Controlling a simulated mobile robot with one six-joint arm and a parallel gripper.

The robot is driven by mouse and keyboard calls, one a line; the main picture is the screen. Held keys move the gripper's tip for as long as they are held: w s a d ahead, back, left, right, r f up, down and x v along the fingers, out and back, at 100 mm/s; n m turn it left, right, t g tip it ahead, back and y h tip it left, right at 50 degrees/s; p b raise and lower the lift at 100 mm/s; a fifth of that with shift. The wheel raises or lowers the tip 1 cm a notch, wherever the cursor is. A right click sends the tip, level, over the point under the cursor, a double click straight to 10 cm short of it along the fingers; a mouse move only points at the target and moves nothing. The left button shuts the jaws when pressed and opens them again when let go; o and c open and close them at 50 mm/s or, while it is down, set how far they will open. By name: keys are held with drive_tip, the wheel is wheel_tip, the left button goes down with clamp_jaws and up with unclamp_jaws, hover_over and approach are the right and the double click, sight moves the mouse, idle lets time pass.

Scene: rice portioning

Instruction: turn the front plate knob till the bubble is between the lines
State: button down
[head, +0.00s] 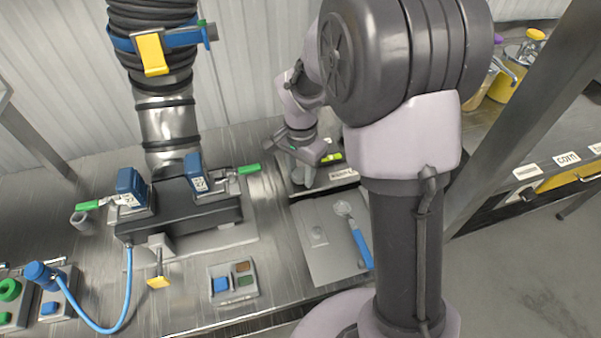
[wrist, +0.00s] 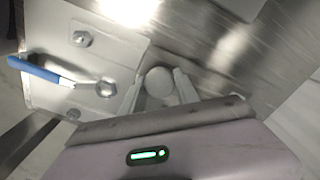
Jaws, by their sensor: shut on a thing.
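My gripper (head: 306,177) points down at the scale-like plate unit (head: 350,180) at the back of the bench. In the wrist view my gripper (wrist: 159,88) has its two fingers on either side of a round grey knob (wrist: 159,80), shut on it. In the head view the knob is hidden by my fingers. A yellow-green level vial (head: 331,158) shows just right of my gripper. Its bubble and lines are too small to tell. The vial does not show in the wrist view.
A grey plate (head: 318,262) with bolts lies in front, with a blue-handled wrench (head: 361,246) on it. To the left stand a dark clamped unit (head: 190,212) and a small button box (head: 233,284). A steel post stands to the right.

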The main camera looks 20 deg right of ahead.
sight(301, 173)
drive_tip(key=shift+m+b, duration=0.5)
drive_tip(key=shift+m, duration=1.7)
drive_tip(key=c, duration=0.9)
unclamp_jaws()
wheel_tip(301, 173, up, 17)
drive_tip(key=p, duration=0.7)
drive_tip(key=shift+r, duration=0.2)
